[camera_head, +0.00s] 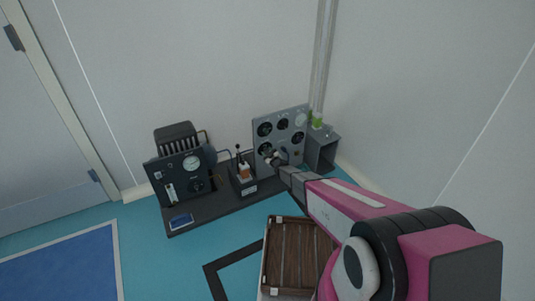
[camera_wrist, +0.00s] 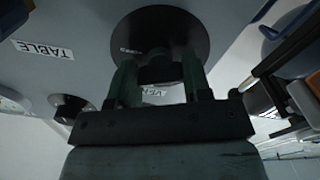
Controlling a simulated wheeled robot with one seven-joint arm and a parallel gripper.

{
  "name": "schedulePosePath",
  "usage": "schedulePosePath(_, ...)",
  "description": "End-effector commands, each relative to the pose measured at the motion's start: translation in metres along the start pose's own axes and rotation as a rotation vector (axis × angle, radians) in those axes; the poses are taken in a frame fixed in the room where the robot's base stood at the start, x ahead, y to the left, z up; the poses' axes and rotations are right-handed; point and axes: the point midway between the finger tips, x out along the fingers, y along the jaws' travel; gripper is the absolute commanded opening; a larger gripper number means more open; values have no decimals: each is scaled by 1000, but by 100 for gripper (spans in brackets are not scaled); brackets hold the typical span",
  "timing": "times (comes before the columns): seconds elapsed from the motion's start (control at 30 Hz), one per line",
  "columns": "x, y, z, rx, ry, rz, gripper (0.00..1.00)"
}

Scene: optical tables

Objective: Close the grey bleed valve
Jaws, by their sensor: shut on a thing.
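My gripper (camera_wrist: 160,75) is shut on a dark knob (camera_wrist: 160,52) that stands out from a wide dark disc on a grey panel. The two greenish fingers sit on either side of the knob's stem. A label partly hidden behind the fingers starts with what looks like "VE". In the head view my gripper (camera_head: 273,158) is against the lower part of the upright grey panel (camera_head: 258,137), which carries several dark round knobs or gauges. I cannot tell from the colour whether the held knob is the grey bleed valve.
A second knob (camera_wrist: 70,106) and a label reading "TABLE" (camera_wrist: 44,50) are nearby on the panel. A dark gauge box (camera_head: 187,170) stands left on the low bench. A wooden crate (camera_head: 267,252) is in front.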

Motion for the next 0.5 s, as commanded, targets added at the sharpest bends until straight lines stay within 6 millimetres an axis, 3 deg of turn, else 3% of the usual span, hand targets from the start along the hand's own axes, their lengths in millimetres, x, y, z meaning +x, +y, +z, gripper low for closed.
schedulePosePath(0.5,0,0,0,-489,1,0,21)
